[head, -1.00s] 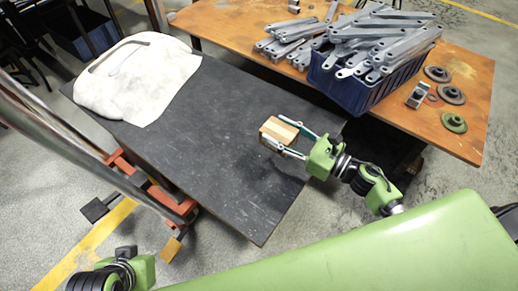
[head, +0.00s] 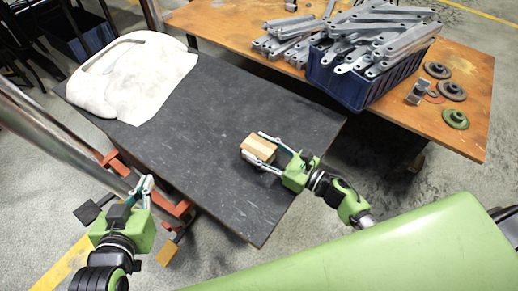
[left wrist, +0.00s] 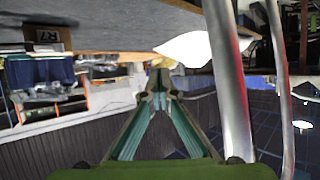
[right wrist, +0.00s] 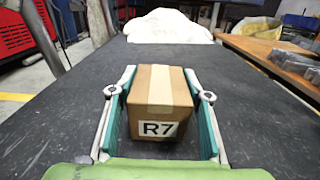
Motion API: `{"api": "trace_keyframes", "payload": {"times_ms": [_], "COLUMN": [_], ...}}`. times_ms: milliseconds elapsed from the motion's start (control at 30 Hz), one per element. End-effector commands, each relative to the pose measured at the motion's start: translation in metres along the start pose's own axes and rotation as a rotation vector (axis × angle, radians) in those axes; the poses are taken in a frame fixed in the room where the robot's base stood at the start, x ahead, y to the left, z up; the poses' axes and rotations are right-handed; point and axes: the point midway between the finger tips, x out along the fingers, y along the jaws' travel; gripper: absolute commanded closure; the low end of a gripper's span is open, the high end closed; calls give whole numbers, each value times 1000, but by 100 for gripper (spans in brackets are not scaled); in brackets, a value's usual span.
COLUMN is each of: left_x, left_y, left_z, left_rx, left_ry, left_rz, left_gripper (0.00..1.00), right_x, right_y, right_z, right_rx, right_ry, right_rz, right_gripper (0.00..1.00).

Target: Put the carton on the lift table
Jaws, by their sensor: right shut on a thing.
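The carton (head: 262,146) is a small brown box with a paler tape strip. It shows in the right wrist view (right wrist: 160,95) with an R7 label on its near side. My right gripper (head: 261,147) is shut on it, one finger along each side. The carton is over the dark top of the lift table (head: 215,125); I cannot tell whether its base touches. My left gripper (head: 145,183) is empty, off the table's left edge. Its fingers meet at the tips in the left wrist view (left wrist: 160,78).
A white cloth-like bundle (head: 135,85) covers the far left end of the table top. An orange-brown bench (head: 465,118) stands behind, with a blue bin (head: 345,88) of grey brackets and several round parts. Steel posts (head: 65,135) rise at the left. The middle of the table top is clear.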

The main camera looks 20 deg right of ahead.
Motion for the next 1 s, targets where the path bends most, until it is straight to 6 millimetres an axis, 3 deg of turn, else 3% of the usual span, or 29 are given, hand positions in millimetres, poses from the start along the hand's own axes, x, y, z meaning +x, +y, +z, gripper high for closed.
{"api": "trace_keyframes", "payload": {"times_ms": [767,800,867,1000], "left_x": [2,2,2,2], "left_y": [2,2,2,2], "left_z": [-16,-18,-19,-20], "left_rx": [0,0,0,0], "left_ry": [75,80,84,87], "left_rz": [4,4,4,4], "left_gripper": [100,100,100,100], "right_x": [0,0,0,0], "right_y": [0,0,0,0], "right_z": [-3,-4,-4,-4], "right_rx": [0,0,0,0], "right_ry": [-2,-1,-1,-1], "right_rz": [1,0,0,0], "right_gripper": [82,53,39,39]}}
